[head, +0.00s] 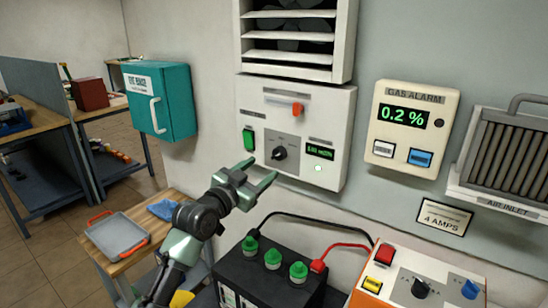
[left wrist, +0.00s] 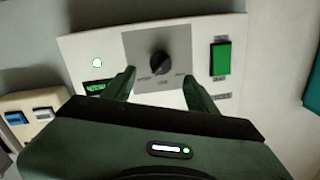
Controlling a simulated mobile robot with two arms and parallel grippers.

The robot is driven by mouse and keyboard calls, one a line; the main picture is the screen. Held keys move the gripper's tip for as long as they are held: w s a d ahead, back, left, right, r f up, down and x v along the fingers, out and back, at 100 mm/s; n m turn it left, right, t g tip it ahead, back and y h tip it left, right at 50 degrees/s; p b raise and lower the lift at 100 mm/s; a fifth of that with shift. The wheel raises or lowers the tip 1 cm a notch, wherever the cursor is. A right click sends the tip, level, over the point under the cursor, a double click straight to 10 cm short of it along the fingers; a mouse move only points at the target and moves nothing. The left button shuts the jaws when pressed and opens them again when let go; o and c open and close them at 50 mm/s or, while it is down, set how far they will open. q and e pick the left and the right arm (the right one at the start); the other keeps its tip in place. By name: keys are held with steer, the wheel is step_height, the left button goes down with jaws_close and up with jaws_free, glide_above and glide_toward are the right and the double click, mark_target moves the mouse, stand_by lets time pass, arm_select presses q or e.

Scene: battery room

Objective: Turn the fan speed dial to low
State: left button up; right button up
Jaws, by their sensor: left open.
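The fan speed dial (head: 279,153) is a black knob on a grey plate of the white fan control panel (head: 335,115). My left gripper (head: 263,168) is open and empty, just below and left of the dial in the head view. In the left wrist view the dial (left wrist: 161,64) appears between and a little beyond the two fingertips (left wrist: 160,77), apart from them. The labels around the dial are too small to read, and I cannot tell its setting. My right gripper is not in view.
A battery (head: 270,278) with cables and a charger box (head: 425,280) stand below. A teal box (head: 160,100) hangs at left.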

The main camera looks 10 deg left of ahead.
mark_target(275, 157)
arm_select(q)
steer(key=shift+p+x, duration=0.8)
steer(key=shift+x, duration=3.15)
steer(key=shift+r, duration=0.15)
jaws_close()
